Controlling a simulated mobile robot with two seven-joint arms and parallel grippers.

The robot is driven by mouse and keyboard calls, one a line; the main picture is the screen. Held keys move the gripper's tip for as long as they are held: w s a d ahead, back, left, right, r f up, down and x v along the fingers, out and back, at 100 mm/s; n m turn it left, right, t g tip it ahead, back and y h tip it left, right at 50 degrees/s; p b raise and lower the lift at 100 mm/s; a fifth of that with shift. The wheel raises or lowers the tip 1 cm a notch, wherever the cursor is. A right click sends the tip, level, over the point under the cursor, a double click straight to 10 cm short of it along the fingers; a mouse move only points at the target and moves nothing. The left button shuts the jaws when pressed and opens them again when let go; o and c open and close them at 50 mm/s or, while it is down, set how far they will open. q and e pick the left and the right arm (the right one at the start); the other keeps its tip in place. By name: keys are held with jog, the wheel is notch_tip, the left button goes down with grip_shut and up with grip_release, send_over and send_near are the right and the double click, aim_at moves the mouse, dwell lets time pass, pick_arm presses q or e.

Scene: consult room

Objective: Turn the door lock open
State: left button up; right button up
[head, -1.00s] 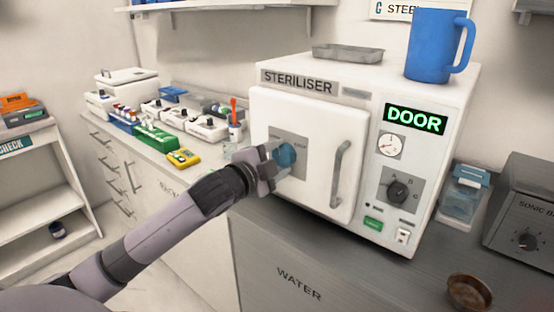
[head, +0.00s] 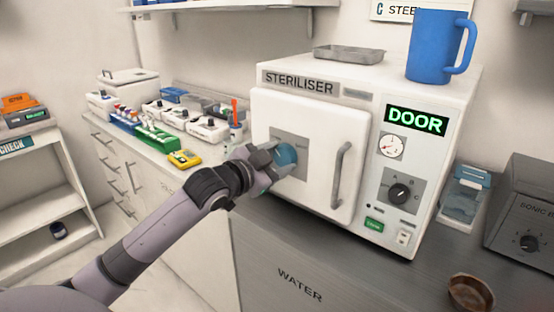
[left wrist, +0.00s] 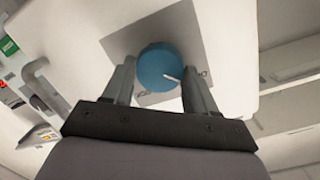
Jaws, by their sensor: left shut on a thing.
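The door lock is a round blue knob (head: 286,154) on a grey plate (head: 299,172) on the white steriliser door (head: 320,122). My left gripper (head: 275,156) is shut on the knob, with its fingers on either side of it. In the left wrist view the knob (left wrist: 159,67) sits between the two fingers (left wrist: 158,82), and a white pointer mark shows on its face. Part of the plate's lettering is hidden behind the fingers. My right gripper is not in view.
The steriliser (head: 440,150) has a grey door handle (head: 340,175), a lit DOOR sign (head: 416,121), a gauge and a dial. A blue jug (head: 435,45) and a metal tray (head: 348,54) stand on top. A brown bowl (head: 470,293) is on the counter at right.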

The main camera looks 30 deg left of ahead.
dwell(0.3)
pick_arm(q)
jog(key=o, duration=1.1)
jog(key=shift+c, duration=0.2)
jog(key=shift+s, duration=0.15)
jog(key=s+b, duration=0.1)
jog(key=s, duration=0.5)
jog(key=shift+s+a+r, duration=0.25)
jog(key=shift+s+r, duration=0.15)
jog(key=shift+r, duration=0.05)
